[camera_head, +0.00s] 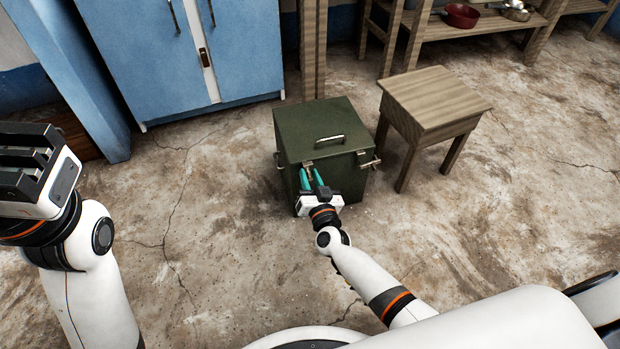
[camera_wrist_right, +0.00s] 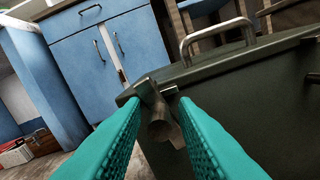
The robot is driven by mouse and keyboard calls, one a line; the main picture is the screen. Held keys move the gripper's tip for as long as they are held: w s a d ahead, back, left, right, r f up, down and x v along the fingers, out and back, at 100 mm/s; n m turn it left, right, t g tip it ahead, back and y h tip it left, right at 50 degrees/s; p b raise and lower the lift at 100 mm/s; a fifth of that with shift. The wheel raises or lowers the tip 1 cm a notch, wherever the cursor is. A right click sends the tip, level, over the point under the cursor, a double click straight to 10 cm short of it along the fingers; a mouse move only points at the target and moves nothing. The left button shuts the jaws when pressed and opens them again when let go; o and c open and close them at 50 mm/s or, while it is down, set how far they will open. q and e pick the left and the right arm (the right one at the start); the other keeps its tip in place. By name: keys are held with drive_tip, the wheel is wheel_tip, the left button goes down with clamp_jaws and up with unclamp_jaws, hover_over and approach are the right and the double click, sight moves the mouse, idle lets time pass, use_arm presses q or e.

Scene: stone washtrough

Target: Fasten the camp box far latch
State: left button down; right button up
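The camp box (camera_head: 322,118) is a dark green box on the floor, lid down, with a metal handle on top. A metal latch (camera_wrist_right: 160,118) hangs at the lid's edge on the face toward me. My right gripper (camera_head: 311,178), with teal fingers, is at that face; in the right wrist view its fingers are apart, one on each side of the latch. Whether they touch it I cannot tell. Another metal fitting (camera_head: 369,162) sticks out at the box's right corner. My left gripper (camera_head: 32,165) is at the left edge, away from the box; its finger opening is unclear.
A wooden stool (camera_head: 432,100) stands close to the right of the box. A blue cabinet (camera_head: 185,50) is behind on the left. A wooden shelf (camera_head: 470,30) with a red pot (camera_head: 460,15) is at the back right. The floor in front is clear.

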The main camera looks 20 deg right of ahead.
clamp_jaws()
drive_tip(key=shift+a, duration=0.1)
drive_tip(key=shift+r+m, duration=0.1)
drive_tip(key=shift+m, duration=0.7)
drive_tip(key=shift+c, duration=1.4)
unclamp_jaws()
drive_tip(key=shift+m, duration=0.6)
drive_tip(key=shift+d, duration=0.2)
